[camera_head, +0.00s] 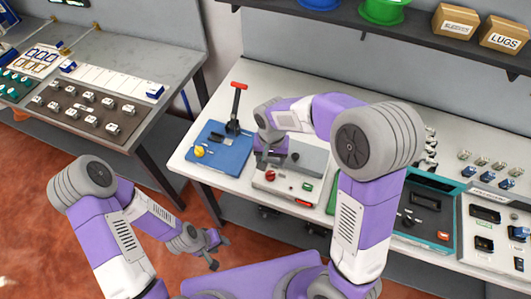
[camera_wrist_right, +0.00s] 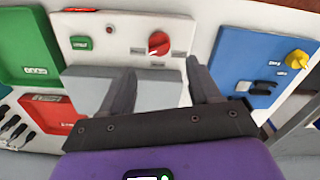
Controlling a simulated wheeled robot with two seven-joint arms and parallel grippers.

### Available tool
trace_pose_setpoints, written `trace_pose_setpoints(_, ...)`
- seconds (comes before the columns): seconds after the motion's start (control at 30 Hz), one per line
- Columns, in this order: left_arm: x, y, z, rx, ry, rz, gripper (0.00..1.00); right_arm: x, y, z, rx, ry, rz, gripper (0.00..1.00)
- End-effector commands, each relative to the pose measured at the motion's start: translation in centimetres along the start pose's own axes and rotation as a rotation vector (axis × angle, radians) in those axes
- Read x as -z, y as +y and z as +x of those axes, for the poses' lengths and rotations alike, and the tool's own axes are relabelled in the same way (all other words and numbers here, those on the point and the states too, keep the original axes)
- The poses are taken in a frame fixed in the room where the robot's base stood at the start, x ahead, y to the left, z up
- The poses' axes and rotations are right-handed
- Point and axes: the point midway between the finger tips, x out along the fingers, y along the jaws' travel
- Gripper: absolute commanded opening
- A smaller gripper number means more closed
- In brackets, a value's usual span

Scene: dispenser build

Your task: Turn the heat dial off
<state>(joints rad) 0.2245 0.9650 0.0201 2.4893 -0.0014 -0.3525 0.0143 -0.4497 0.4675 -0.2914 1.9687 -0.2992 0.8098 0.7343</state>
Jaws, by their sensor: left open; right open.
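The red heat dial (camera_head: 270,175) is on the front of a light grey machine (camera_head: 262,187) on the white bench. It also shows in the right wrist view (camera_wrist_right: 158,43), with its bar tilted and small unreadable labels beside it. My right gripper (camera_head: 268,158) is open and empty above the machine, behind the dial. In the right wrist view its fingertips (camera_wrist_right: 160,68) are spread, with the dial beyond them and apart from them. My left gripper (camera_head: 214,252) is open and empty, low in front of the bench and away from the machine.
A blue panel (camera_head: 232,158) with a yellow knob (camera_head: 200,151) and a red-handled lever (camera_head: 236,100) stands left of the machine. A green button (camera_wrist_right: 81,43) is on the machine face. Green (camera_wrist_right: 22,45) and red (camera_wrist_right: 50,112) trays sit beside it.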

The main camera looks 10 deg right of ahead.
Motion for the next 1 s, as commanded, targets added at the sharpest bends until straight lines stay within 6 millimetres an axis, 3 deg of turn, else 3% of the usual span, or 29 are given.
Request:
trace_pose_setpoints(0.5, -0.1, -0.3, 0.7, 0.000, -0.002, -0.001, 0.43, -0.1, 0.1, 6.8, -0.002, -0.003, -0.001, 0.62)
trace_pose_setpoints(0.9, 0.0, -0.3, 0.8, 0.000, -0.001, -0.001, 0.43, -0.1, 0.0, 7.6, 0.000, -0.001, -0.002, 0.62)
trace_pose_setpoints(1.0, 0.0, -0.3, 0.8, 0.000, -0.001, 0.000, 0.43, -0.1, 0.0, 7.6, 0.000, -0.001, -0.002, 0.47)
